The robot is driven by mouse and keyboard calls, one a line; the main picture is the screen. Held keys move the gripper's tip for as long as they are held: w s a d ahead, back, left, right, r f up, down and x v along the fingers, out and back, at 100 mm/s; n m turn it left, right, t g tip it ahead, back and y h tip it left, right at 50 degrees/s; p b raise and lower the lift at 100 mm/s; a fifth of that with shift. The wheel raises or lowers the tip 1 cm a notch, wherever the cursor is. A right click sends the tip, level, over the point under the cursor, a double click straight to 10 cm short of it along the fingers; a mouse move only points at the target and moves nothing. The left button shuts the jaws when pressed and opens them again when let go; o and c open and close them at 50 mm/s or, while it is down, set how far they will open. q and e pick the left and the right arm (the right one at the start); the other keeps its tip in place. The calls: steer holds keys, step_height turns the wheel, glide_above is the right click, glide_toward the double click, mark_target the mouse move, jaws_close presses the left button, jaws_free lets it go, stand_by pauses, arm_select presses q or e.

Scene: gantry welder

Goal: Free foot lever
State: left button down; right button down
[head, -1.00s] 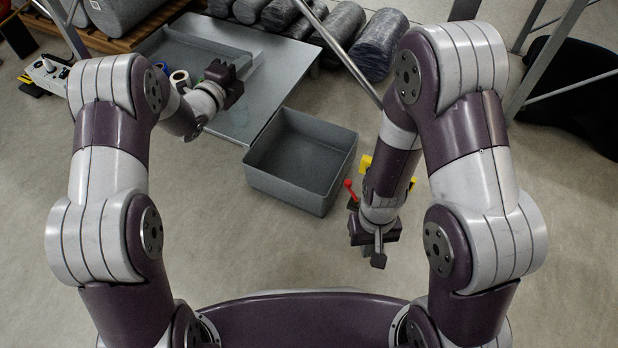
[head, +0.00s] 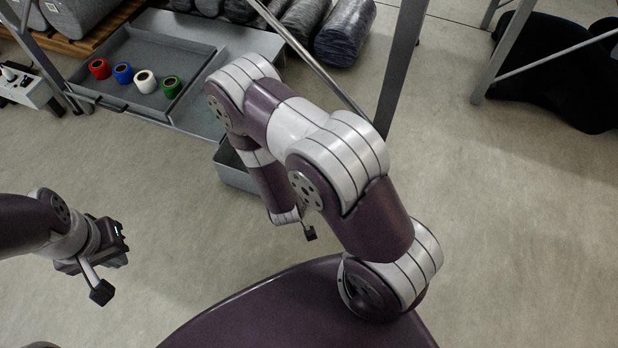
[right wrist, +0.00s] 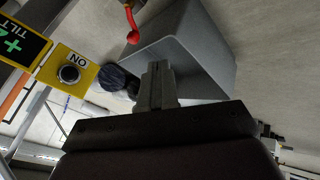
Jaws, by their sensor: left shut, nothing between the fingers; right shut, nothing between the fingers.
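No foot lever can be made out with certainty. In the right wrist view a red handle with a rounded end (right wrist: 132,30) shows at the top, beside a grey bin (right wrist: 205,45). My right gripper (right wrist: 157,68) is shut and empty, its fingers in front of the bin in the picture; I cannot tell whether they touch it. In the head view the bin (head: 236,172) is mostly hidden behind my right arm, and the red handle does not show. My left gripper (head: 121,245) is shut and empty, over open floor at the left.
A yellow panel (right wrist: 69,73) with a black knob marked ON stands beside a TILT sign (right wrist: 15,42). A grey tray (head: 190,57) holds red, blue, white and green rolls. A metal post (head: 402,65) rises behind my right arm.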

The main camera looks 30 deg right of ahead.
steer(key=w+d+f+b, duration=0.5)
steer(key=d+f+b, duration=0.2)
steer(key=f+b, duration=0.1)
steer(key=shift+w+d+f+b, duration=0.2)
steer(key=shift+w+b, duration=0.15)
steer(key=shift+b, duration=0.3)
steer(key=shift+w+d+r+m+p, duration=0.1)
steer(key=shift+m+p, duration=0.3)
steer(key=shift+p, duration=0.2)
